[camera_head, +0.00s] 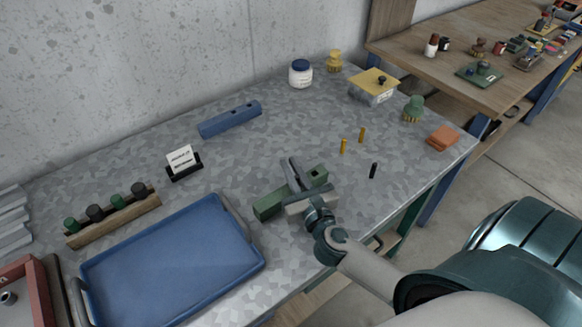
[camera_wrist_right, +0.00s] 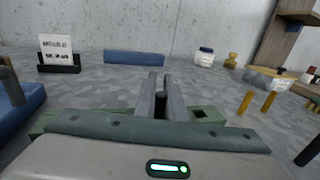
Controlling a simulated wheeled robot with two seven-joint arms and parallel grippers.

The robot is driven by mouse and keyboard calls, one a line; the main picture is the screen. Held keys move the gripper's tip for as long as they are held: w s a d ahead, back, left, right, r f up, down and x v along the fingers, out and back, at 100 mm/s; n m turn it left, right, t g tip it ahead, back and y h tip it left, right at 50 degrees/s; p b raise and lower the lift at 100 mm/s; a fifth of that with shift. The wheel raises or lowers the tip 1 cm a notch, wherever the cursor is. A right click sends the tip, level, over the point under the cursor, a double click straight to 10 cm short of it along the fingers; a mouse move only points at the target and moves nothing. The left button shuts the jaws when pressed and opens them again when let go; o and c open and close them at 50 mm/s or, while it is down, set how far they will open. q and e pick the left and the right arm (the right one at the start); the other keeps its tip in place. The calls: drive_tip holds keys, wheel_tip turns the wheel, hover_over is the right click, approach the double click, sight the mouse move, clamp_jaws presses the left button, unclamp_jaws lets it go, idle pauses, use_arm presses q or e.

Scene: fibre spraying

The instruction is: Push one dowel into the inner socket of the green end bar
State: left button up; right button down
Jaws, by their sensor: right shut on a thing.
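The green end bar (camera_head: 268,206) lies on the grey table in the middle of the head view, partly covered by my right gripper (camera_head: 293,175). A dark open socket (camera_head: 316,173) shows near its right end. In the right wrist view the bar (camera_wrist_right: 208,116) lies across behind the gripper's front plate. My right gripper is shut on a dark dowel (camera_wrist_right: 161,103) that stands upright between its fingers, over the bar. The dowel's lower end is hidden, so I cannot tell whether it is in the inner socket. My left gripper is not in view.
Two yellow dowels (camera_head: 343,146) and a black dowel (camera_head: 373,170) stand to the right. A blue bar (camera_head: 230,119) lies behind. A blue tray (camera_head: 172,262) and a wooden rack (camera_head: 112,217) are at the left. An orange sponge (camera_head: 442,138) lies near the right edge.

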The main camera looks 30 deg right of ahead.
drive_tip(key=c, duration=1.7)
unclamp_jaws()
drive_tip(key=shift+c, duration=0.2)
drive_tip(key=shift+f, duration=0.1)
